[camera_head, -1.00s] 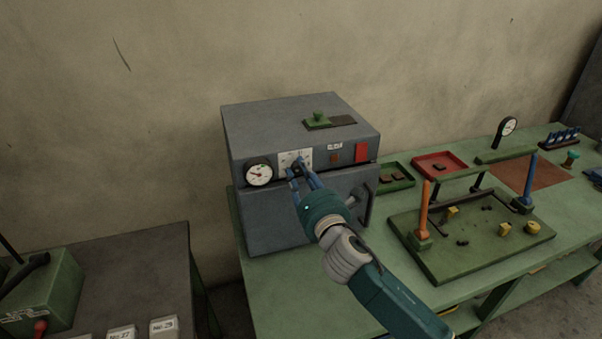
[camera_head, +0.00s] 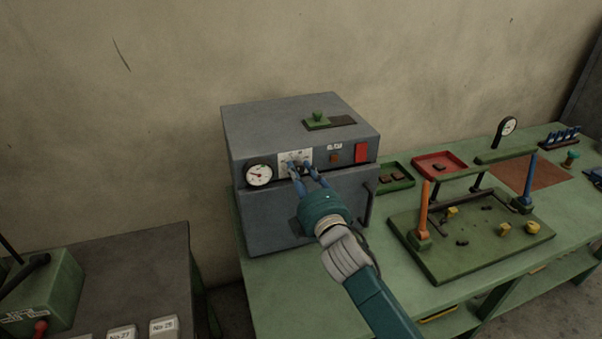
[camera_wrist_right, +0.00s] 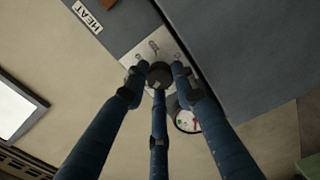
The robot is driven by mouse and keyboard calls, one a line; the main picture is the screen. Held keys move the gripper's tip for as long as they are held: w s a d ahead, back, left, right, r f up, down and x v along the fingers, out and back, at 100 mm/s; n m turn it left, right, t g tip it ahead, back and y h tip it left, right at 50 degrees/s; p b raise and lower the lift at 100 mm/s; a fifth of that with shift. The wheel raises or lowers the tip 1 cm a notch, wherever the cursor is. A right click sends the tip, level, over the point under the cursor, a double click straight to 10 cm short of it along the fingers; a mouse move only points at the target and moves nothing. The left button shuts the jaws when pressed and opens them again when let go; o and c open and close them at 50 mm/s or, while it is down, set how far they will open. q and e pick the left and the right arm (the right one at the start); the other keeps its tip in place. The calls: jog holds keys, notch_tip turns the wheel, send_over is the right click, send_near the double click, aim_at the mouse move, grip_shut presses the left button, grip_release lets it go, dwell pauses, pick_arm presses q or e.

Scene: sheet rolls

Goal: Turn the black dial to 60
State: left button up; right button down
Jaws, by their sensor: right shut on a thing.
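The black dial (camera_wrist_right: 160,74) sits on a white scale plate on the front of a grey box-shaped oven (camera_head: 290,210). My right gripper (camera_head: 299,166) is at the plate. In the right wrist view its blue fingers (camera_wrist_right: 159,80) are closed around the dial from several sides. The white scale plate (camera_head: 286,157) is partly hidden behind the fingers. The dial's pointer and the number it stands at cannot be read. My left gripper is in neither view.
A round gauge (camera_head: 259,174) is left of the plate; a red square (camera_head: 361,152) is to its right. A door handle (camera_head: 368,203) sticks out lower right. A green board with posts (camera_head: 470,228) and a red tray (camera_head: 440,165) stand right on the green bench.

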jog(key=shift+a+f+m+p, duration=0.1)
jog(key=shift+m+p, duration=0.15)
jog(key=shift+m, duration=1.7)
jog(key=shift+f+m+p, duration=0.1)
jog(key=shift+m+p, duration=0.1)
jog(key=shift+m, duration=2.05)
jog(key=c, duration=1.4)
grip_release()
jog(key=shift+r, duration=0.1)
jog(key=shift+s, duration=0.2)
jog(key=v, duration=1.1)
jog(key=shift+s, duration=0.35)
